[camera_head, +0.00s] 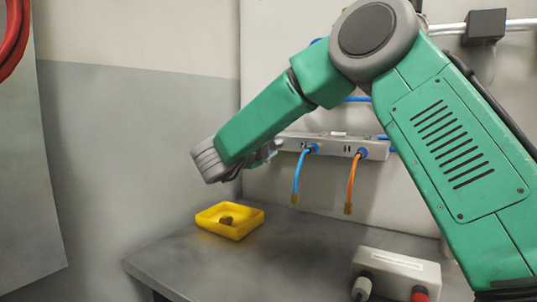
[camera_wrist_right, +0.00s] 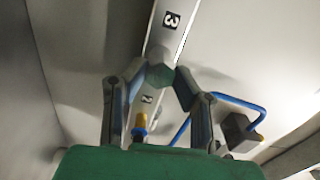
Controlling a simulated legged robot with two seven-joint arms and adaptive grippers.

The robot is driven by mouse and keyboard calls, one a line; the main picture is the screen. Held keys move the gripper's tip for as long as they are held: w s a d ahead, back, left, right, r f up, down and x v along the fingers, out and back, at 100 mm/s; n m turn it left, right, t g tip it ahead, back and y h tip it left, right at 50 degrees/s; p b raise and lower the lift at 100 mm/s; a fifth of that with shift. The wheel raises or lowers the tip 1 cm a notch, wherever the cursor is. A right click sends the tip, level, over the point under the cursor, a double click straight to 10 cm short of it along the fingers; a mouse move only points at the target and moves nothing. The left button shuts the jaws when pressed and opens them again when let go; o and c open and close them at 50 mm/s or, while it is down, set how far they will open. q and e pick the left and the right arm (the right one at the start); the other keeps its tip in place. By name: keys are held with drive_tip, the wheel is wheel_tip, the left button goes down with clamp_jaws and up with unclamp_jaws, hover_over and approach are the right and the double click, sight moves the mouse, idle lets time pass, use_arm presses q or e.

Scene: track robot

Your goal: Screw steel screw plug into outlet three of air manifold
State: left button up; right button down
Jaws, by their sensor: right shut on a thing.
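The grey air manifold (camera_head: 375,151) is fixed along the wall; it runs up through the right wrist view (camera_wrist_right: 180,38), with a label "3" (camera_wrist_right: 171,20) near the top. My right gripper (camera_head: 272,150) is at the manifold's left end. In the right wrist view my right gripper (camera_wrist_right: 159,77) is shut on a grey hexagonal plug (camera_wrist_right: 158,74). The plug is over the manifold face, just below the label "3" in that picture. Its threaded end is hidden, so I cannot tell whether it sits in the outlet. My left gripper is not in view.
Blue (camera_head: 297,175) and orange (camera_head: 351,180) hoses hang from the manifold's other outlets. A yellow tray (camera_head: 250,222) with small brown pieces stands on the grey bench (camera_head: 190,262). A grey box (camera_head: 400,266) with connectors stands at the bench's right. The bench middle is clear.

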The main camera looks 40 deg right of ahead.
drive_tip(key=shift+f+m+b, duration=0.15)
drive_tip(key=shift+m+b, duration=3.15)
drive_tip(key=shift+b, duration=2.15)
drive_tip(key=shift+r, duration=0.2)
